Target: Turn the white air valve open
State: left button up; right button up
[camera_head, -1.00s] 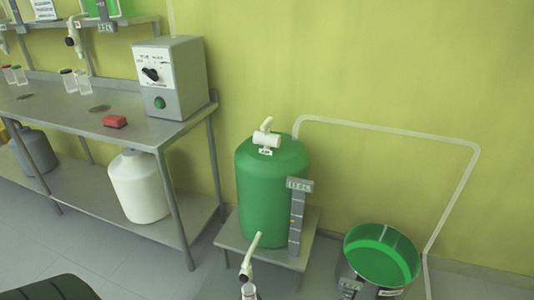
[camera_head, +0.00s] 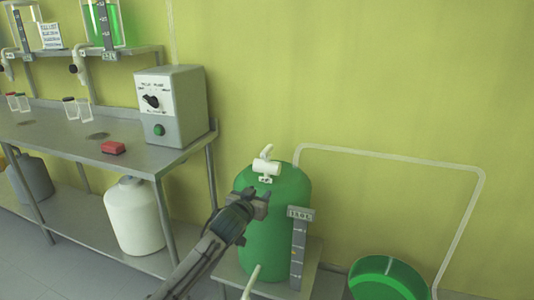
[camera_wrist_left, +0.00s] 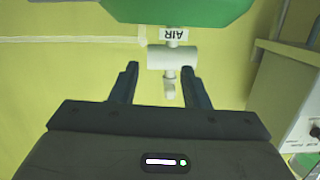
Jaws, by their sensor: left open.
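The white air valve (camera_head: 267,167) sits on top of the green tank (camera_head: 283,205), its handle pointing up in the head view. In the left wrist view the valve (camera_wrist_left: 172,58) hangs under an AIR label, its handle (camera_wrist_left: 170,92) between the two fingers. My left gripper (camera_head: 262,193) is in front of the tank, just below the valve in the head view. In the left wrist view my left gripper (camera_wrist_left: 160,82) is open, its fingers apart on either side of the handle with gaps. My right gripper is not in view.
A pale pipe (camera_head: 400,160) runs along the wall. A green basin (camera_head: 388,280) is at lower right.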

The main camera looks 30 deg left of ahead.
pick_arm(q)
jog(key=t, duration=0.2)
send_near(267, 151)
jog(key=w+f, duration=0.1)
jog(key=shift+w+a+r+n+y, duration=0.1)
jog(key=shift+w+a+n+y, duration=0.2)
jog(key=shift+w+a, duration=0.25)
jog(key=x, duration=0.9)
jog(key=shift+w, duration=0.4)
grip_shut()
